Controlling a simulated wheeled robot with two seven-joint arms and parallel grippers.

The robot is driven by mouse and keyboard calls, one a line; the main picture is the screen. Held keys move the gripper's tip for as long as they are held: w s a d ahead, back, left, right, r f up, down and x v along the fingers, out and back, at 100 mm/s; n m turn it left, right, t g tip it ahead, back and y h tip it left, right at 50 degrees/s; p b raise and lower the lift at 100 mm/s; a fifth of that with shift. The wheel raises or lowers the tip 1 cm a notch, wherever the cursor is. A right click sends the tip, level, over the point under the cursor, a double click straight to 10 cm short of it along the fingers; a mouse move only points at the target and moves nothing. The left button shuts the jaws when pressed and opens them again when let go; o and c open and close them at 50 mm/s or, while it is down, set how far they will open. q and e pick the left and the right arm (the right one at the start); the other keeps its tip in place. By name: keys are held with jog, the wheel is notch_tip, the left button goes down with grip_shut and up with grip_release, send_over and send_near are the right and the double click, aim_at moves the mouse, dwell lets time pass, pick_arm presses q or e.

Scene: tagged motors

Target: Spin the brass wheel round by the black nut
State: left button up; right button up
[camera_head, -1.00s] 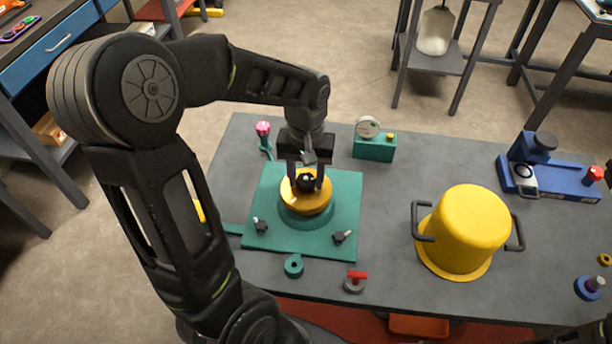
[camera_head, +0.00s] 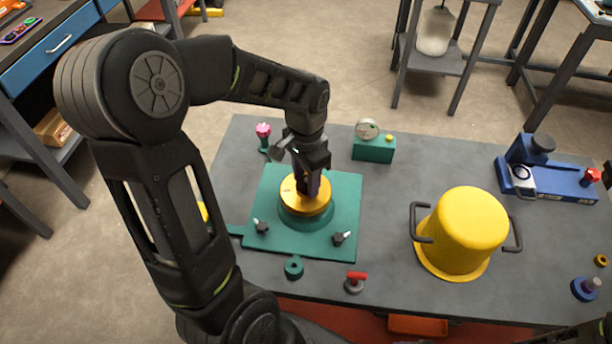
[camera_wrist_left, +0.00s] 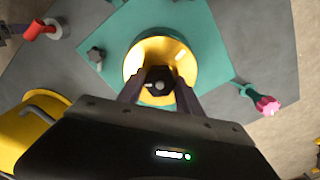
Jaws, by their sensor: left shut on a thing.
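The brass wheel (camera_head: 293,203) sits on a round green base in the middle of the green plate (camera_head: 340,205). It also shows in the left wrist view (camera_wrist_left: 180,52). The black nut (camera_wrist_left: 158,82) is at the wheel's centre. In the head view my left gripper hides the nut. My left gripper (camera_head: 308,188) points down over the wheel, its fingers shut on the nut; both fingers also show in the left wrist view (camera_wrist_left: 160,92). At the head view's lower right edge, only a dark piece shows, and my right gripper cannot be made out.
A yellow pot (camera_head: 465,235) with black handles stands right of the plate. Two dark clamp knobs (camera_head: 341,238) sit on the plate's front corners. A green gauge block (camera_head: 373,148) and a pink-topped tool (camera_head: 263,135) stand behind. A red-handled part (camera_head: 355,282) is in front.

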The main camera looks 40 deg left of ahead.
pick_arm(q)
jog(key=m, duration=0.5)
jog(key=shift+m+p, duration=0.3)
jog(key=shift+p, duration=0.05)
jog(key=o, duration=1.3)
jog(key=n+b, duration=0.1)
jog(key=n, duration=0.3)
jog(key=shift+f, duration=0.1)
jog(key=n, duration=0.4)
jog(key=n+b, duration=0.1)
jog(key=n, duration=0.2)
jog(key=shift+n, duration=0.3)
jog(key=n, duration=0.3)
